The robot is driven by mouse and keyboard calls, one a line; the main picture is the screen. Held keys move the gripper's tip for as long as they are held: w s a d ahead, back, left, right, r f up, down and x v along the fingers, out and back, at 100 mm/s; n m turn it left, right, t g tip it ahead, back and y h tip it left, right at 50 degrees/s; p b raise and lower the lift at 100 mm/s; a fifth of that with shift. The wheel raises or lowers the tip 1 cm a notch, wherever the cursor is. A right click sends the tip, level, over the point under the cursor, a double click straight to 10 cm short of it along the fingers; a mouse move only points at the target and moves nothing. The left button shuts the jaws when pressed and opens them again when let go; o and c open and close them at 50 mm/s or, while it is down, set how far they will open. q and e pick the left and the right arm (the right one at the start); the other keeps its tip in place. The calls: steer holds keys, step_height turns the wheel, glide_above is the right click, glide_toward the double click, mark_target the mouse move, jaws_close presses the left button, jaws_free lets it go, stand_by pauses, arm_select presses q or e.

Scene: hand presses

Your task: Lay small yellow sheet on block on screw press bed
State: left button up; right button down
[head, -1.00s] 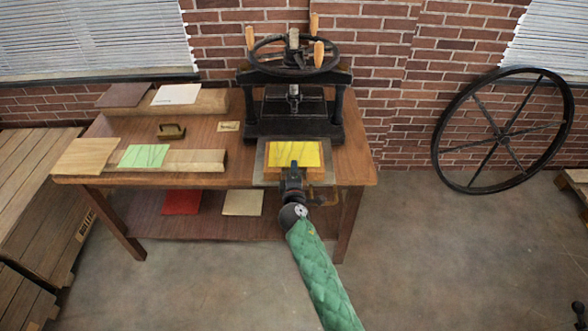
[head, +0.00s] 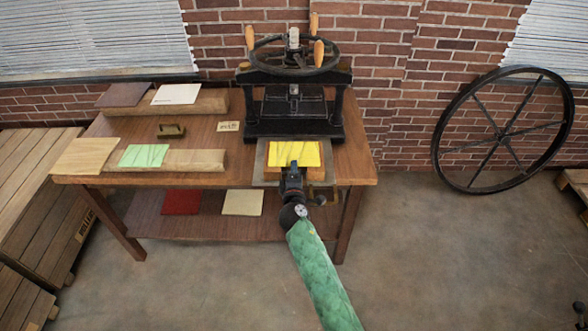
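The small yellow sheet (head: 294,153) lies flat over the wooden block at the front of the press bed (head: 260,172). A little of the block (head: 318,173) shows along the sheet's near edge. The black screw press (head: 293,105) stands behind, with a handwheel on top. My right gripper (head: 292,169) is at the near edge of the sheet, pointing away from me. Its fingertips are too small to tell whether they are open or touch the sheet. My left gripper is not in view.
On the wooden table (head: 230,160), a green sheet (head: 143,155) lies on a low board left of the press, with a white sheet (head: 176,94) on a board behind. Red (head: 181,202) and cream (head: 242,202) sheets lie on the lower shelf. A large wheel (head: 503,130) leans at right.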

stand_by(0.4)
steer(key=c, duration=1.4)
jaws_free()
steer(key=s, duration=0.6)
steer(key=shift+s, duration=0.25)
stand_by(0.5)
